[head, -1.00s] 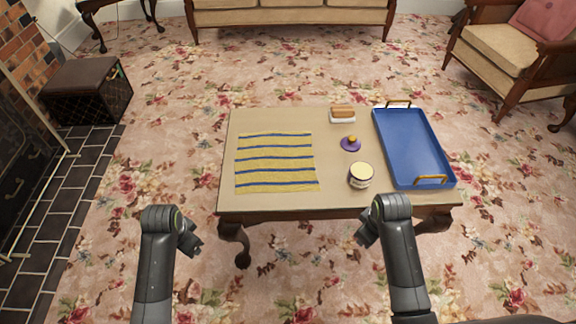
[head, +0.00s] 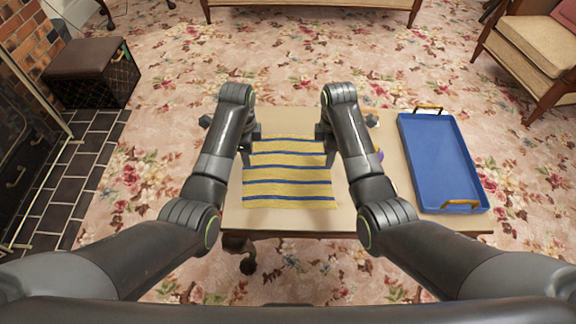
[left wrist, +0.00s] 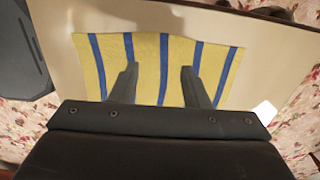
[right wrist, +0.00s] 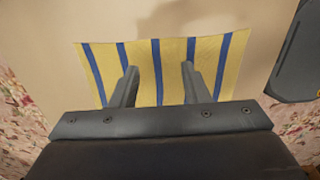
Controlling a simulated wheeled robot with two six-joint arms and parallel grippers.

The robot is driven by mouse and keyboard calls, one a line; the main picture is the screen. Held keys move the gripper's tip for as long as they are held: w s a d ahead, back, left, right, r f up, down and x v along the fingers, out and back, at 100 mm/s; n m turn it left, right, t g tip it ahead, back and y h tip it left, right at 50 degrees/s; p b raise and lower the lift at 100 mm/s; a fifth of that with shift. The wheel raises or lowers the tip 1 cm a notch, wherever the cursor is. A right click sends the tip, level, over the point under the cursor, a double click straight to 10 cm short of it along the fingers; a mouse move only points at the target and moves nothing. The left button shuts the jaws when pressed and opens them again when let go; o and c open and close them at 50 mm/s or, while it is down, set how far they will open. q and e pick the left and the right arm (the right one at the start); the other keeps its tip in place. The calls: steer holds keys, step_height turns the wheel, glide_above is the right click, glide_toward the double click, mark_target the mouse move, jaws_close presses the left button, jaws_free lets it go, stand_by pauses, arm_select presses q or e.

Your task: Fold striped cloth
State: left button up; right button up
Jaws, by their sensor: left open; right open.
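The striped cloth (head: 290,190), yellow with blue stripes, lies flat and spread out on the table (head: 290,222). It also shows in the left wrist view (left wrist: 146,50) and the right wrist view (right wrist: 172,60). My left gripper (head: 252,140) is over the cloth's far left part, and its open fingers (left wrist: 160,70) hang above the cloth with nothing between them. My right gripper (head: 326,140) is over the far right part, and its open fingers (right wrist: 160,68) are empty too. I cannot tell how high the fingertips are. My arms partly cover the cloth's sides.
A blue tray (head: 440,165) with gold handles stands on the table's right side. A purple item (head: 380,155) is mostly hidden behind my right arm. The table's near strip is bare. A brown box (head: 92,72) stands on the floor at the left.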

mark_target(250, 169)
arm_select(q)
steer(key=shift+f, duration=2.9)
arm_select(e)
steer(key=shift+f, duration=2.9)
arm_select(q)
steer(key=shift+f, duration=0.2)
arm_select(e)
steer(key=shift+f, duration=0.2)
arm_select(q)
steer(key=shift+r, duration=0.1)
arm_select(e)
steer(key=shift+r, duration=0.1)
arm_select(q)
steer(key=shift+c, duration=0.2)
arm_select(e)
steer(key=shift+c, duration=0.2)
arm_select(q)
jaws_close()
arm_select(e)
jaws_close()
arm_select(q)
steer(key=shift+r, duration=0.1)
